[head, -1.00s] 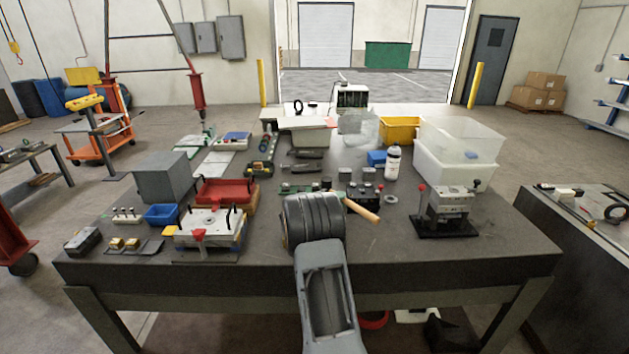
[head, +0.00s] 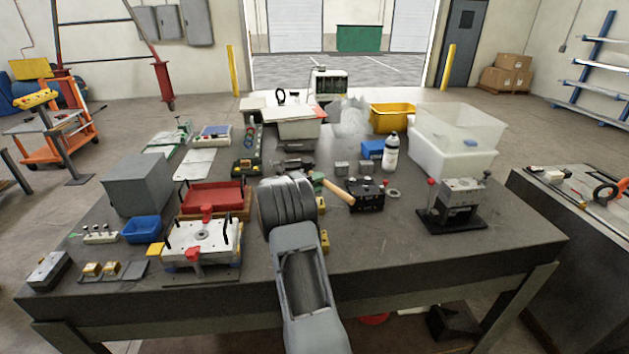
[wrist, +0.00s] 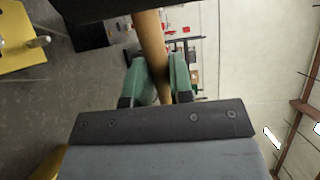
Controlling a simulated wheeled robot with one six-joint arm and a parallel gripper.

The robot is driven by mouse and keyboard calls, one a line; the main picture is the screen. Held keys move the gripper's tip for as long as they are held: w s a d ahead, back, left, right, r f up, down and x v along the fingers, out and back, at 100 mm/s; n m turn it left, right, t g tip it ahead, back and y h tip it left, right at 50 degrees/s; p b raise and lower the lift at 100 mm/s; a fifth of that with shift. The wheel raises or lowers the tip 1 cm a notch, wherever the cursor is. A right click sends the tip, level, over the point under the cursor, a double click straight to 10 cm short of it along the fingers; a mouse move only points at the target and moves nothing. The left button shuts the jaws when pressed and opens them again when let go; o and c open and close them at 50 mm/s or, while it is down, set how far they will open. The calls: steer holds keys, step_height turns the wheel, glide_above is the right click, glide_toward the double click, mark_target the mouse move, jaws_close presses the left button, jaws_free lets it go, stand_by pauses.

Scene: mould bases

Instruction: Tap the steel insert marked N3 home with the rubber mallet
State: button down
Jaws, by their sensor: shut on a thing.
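The rubber mallet's wooden handle (head: 338,191) shows to the right of my arm in the head view, tilted down to the right. In the wrist view, the handle (wrist: 151,40) passes between the green fingers of my gripper (wrist: 164,80), which is shut on it. A dark shape at the top edge there may be the mallet head; I cannot tell. In the head view my wrist hides most of the gripper. A pale mould base (head: 178,256) with a round grey piece in its top stands left of my arm. I cannot read an N3 mark anywhere.
A red tray (head: 240,198), blue bin (head: 141,230) and grey box (head: 137,185) stand around the mould base. A dark block (head: 366,196) lies beyond the handle. A lever press (head: 455,208) stands at right. The bench's front right is clear.

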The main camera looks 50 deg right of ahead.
step_height(320, 180, down, 5)
steer(key=b, duration=0.3)
steer(key=shift+s+a+r, duration=0.1)
steer(key=shift+r, duration=0.05)
steer(key=shift+b, duration=0.3)
step_height(320, 180, down, 5)
steer(key=shift+s+f+b, duration=0.1)
steer(key=shift+b, duration=0.85)
steer(key=shift+s+a+f, duration=0.1)
steer(key=shift+f, duration=0.15)
step_height(320, 180, up, 5)
steer(key=p, duration=0.4)
